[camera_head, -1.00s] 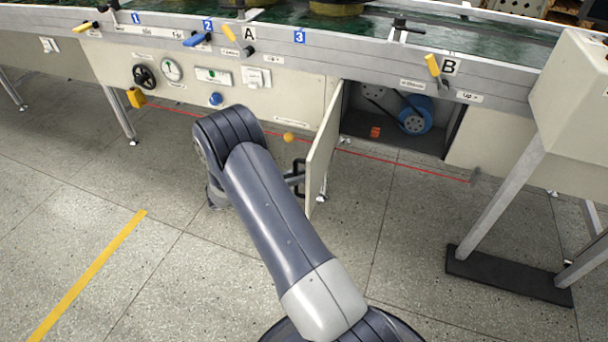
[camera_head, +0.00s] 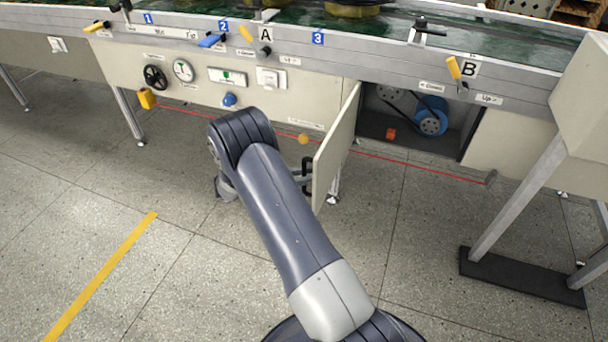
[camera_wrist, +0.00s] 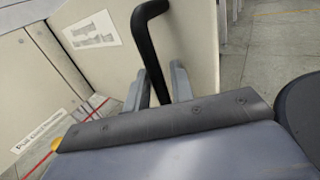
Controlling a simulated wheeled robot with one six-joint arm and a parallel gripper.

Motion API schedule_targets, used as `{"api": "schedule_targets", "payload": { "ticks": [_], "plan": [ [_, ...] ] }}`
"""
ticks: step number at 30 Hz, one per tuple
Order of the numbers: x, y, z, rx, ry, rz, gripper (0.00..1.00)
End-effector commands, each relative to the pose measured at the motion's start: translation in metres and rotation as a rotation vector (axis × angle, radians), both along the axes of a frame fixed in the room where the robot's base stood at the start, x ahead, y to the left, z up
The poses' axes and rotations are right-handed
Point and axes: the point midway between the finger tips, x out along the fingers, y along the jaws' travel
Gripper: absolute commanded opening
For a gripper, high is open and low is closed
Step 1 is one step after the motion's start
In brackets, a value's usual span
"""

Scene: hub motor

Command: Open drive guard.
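The drive guard (camera_head: 334,150) is a cream hinged panel, standing swung out to the left of a dark opening (camera_head: 376,124) in the conveyor's side. In the head view my arm largely hides the gripper.
The conveyor front carries a black handwheel (camera_head: 155,77), a gauge (camera_head: 183,70), a blue knob (camera_head: 229,99) and levers. A cabinet on legs with a dark foot (camera_head: 520,277) stands at the right. A yellow floor stripe (camera_head: 105,272) lies at the left. The floor before the opening is clear.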

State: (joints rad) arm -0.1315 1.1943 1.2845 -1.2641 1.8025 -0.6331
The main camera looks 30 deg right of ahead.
Motion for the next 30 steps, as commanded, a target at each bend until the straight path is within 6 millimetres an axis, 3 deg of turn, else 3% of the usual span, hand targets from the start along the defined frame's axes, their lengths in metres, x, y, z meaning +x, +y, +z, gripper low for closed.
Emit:
{"api": "schedule_targets", "payload": {
  "ticks": [11,14,24,30],
  "plan": [
    [0.002,0.003,0.001,-0.001,-0.004,0.002,0.29],
    [0.005,0.014,0.002,0.0,-0.005,0.004,0.29],
    [0.021,0.08,0.001,0.0,-0.003,0.004,0.29],
    [0.026,0.101,0.001,0.0,-0.002,0.002,0.29]
  ]
}}
